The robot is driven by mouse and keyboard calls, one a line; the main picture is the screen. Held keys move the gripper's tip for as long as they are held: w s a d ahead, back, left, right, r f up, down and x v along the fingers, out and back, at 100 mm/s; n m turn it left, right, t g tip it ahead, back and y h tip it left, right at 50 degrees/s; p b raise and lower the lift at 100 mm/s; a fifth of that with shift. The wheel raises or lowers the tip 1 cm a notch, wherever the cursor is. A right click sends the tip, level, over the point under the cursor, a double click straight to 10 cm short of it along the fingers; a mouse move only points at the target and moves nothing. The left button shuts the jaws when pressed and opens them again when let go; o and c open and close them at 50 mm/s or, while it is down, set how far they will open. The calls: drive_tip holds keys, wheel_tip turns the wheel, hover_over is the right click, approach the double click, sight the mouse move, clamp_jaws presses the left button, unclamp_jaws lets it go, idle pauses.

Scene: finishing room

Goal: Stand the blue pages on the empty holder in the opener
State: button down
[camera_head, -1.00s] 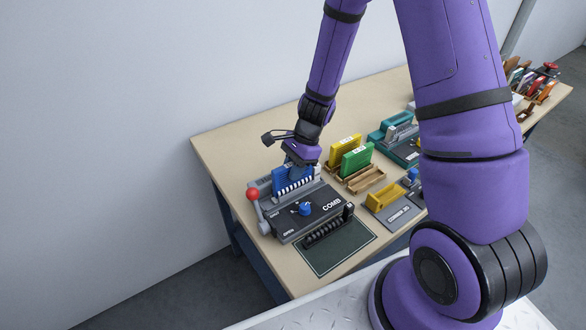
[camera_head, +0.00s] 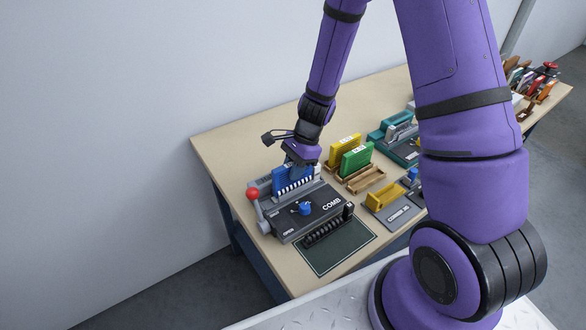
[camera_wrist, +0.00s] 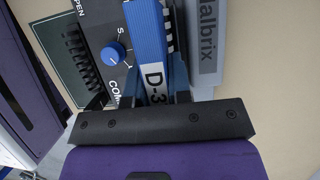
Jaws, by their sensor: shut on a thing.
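The blue pages (camera_head: 287,177) stand upright at the back of the dark grey comb opener (camera_head: 318,212). A white toothed edge shows along their lower front. In the wrist view the blue pages (camera_wrist: 147,38) carry a white "D-3" label. My gripper (camera_head: 301,163) is above the opener and shut on the blue pages near their right end. In the wrist view the two fingers (camera_wrist: 157,97) are on either side of the pages. The opener has a blue knob (camera_head: 305,208) and a red-balled lever (camera_head: 253,193) at its left. Whether the pages rest fully on the holder is hidden.
A black comb (camera_head: 328,228) lies on the dark green mat (camera_head: 337,250) before the opener. Yellow pages (camera_head: 345,150) and green pages (camera_head: 357,161) stand in a wooden rack (camera_head: 363,181) at right. A small grey-yellow device (camera_head: 388,203) stands near. The table's left end is clear.

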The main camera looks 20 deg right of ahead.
drive_tip(key=shift+f, duration=0.55)
drive_tip(key=c, duration=1.3)
unclamp_jaws()
drive_tip(key=shift+r, duration=0.1)
drive_tip(key=shift+v, duration=5.4)
drive_tip(key=shift+w, duration=0.1)
drive_tip(key=shift+r, duration=0.1)
